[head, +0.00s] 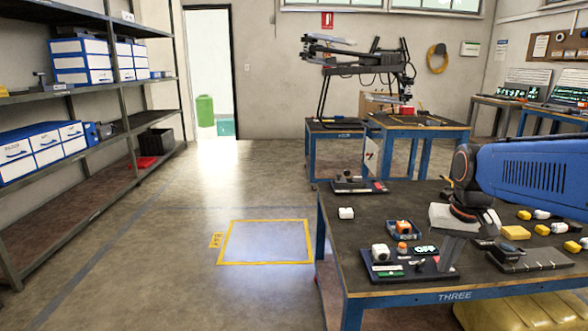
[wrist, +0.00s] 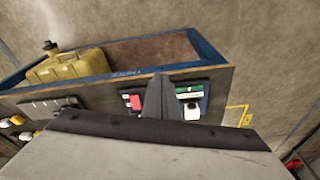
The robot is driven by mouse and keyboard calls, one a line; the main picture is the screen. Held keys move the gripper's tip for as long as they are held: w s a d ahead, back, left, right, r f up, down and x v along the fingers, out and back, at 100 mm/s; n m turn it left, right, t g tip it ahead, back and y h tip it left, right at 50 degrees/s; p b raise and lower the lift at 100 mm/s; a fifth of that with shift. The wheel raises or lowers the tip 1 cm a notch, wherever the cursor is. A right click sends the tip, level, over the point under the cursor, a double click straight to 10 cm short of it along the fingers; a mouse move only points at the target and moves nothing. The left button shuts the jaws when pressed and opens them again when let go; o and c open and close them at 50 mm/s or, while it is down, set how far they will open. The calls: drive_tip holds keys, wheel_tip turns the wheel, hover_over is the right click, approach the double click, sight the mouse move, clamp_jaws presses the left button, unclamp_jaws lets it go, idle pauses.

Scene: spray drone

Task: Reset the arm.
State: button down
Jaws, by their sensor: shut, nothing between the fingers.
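My blue arm (head: 535,178) reaches in from the right over the dark-topped table marked THREE (head: 340,215). My gripper (head: 446,262) hangs fingers down, with its tips over or just in front of a dark panel at the table's front. I cannot tell whether they touch it. In the wrist view my gripper (wrist: 157,85) shows as one dark upright piece, fingers together and nothing held. Beside it is the panel (wrist: 190,98) with a green label, a white block and a red part.
Beside my gripper lie a small display reading OFF (head: 425,250), a blue tray (head: 404,230) with an orange part, and several yellow and white pieces. A grey slotted block (head: 530,260) sits right. A drone (head: 362,65) stands on the back tables. Floor left of the table is clear.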

drive_tip(key=s+a+f+n+t, duration=0.1)
drive_tip(key=s+a+f, duration=0.1)
drive_tip(key=s, duration=0.6)
drive_tip(key=s+a+f+n+t, duration=0.1)
drive_tip(key=s+a+f+n, duration=0.1)
drive_tip(key=s, duration=0.6)
drive_tip(key=shift+s+a+f+t, duration=0.3)
drive_tip(key=shift+a+f, duration=0.2)
drive_tip(key=shift+a, duration=0.6)
